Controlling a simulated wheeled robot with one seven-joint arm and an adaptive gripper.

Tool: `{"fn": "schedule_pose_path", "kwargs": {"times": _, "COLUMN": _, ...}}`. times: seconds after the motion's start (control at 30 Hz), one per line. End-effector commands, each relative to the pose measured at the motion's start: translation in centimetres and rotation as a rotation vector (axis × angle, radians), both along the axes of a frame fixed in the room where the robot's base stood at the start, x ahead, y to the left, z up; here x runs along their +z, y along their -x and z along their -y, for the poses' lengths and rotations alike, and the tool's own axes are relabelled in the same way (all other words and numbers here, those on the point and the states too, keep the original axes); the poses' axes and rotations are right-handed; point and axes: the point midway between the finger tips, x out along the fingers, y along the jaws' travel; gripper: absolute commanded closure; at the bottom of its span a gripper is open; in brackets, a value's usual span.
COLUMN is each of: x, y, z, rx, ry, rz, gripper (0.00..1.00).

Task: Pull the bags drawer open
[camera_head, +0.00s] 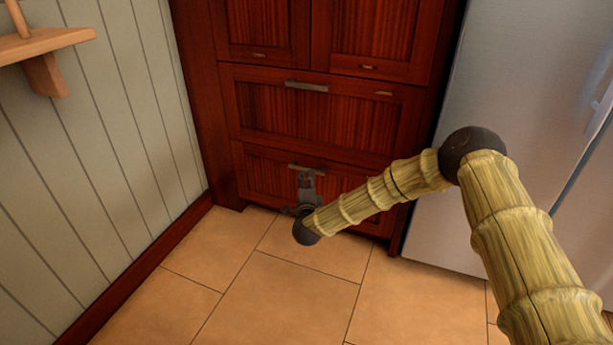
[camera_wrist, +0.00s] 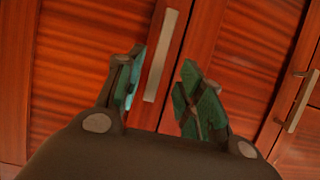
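A dark red wooden cabinet front has two wide drawers, one above the other. The upper drawer (camera_head: 345,115) has a silver bar handle (camera_head: 306,86). The lower drawer (camera_head: 262,175) has a similar bar handle (camera_head: 292,167), partly covered by my gripper. No label shows which one is the bags drawer. Both look shut. My gripper (camera_head: 307,177) is in front of the lower drawer's handle. In the wrist view, my gripper (camera_wrist: 163,66) is open, its teal-padded fingers apart. A bar handle (camera_wrist: 161,55) appears between them, nearer the left finger; contact cannot be told.
Cupboard doors (camera_head: 372,35) are above the drawers. A grey fridge (camera_head: 490,130) stands at the right. A panelled wall (camera_head: 110,130) with a wooden shelf (camera_head: 45,48) is at the left. The tiled floor (camera_head: 285,295) in front is clear. Another handle (camera_wrist: 297,100) shows at right in the wrist view.

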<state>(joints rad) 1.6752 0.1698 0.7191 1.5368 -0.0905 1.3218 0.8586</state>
Motion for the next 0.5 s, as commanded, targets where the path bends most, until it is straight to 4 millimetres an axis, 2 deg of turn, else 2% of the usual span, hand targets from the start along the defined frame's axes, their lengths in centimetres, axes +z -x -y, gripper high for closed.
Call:
{"fn": "schedule_pose_path", "kwargs": {"times": 0.23, "x": -0.3, "y": -4.0, "z": -0.1, "rx": -0.002, "ry": 0.000, "rz": 0.001, "gripper": 0.62}}
{"fn": "schedule_pose_path", "kwargs": {"times": 0.5, "x": -0.1, "y": -6.2, "z": -0.3, "rx": 0.001, "ry": 0.001, "rz": -0.001, "gripper": 0.62}}
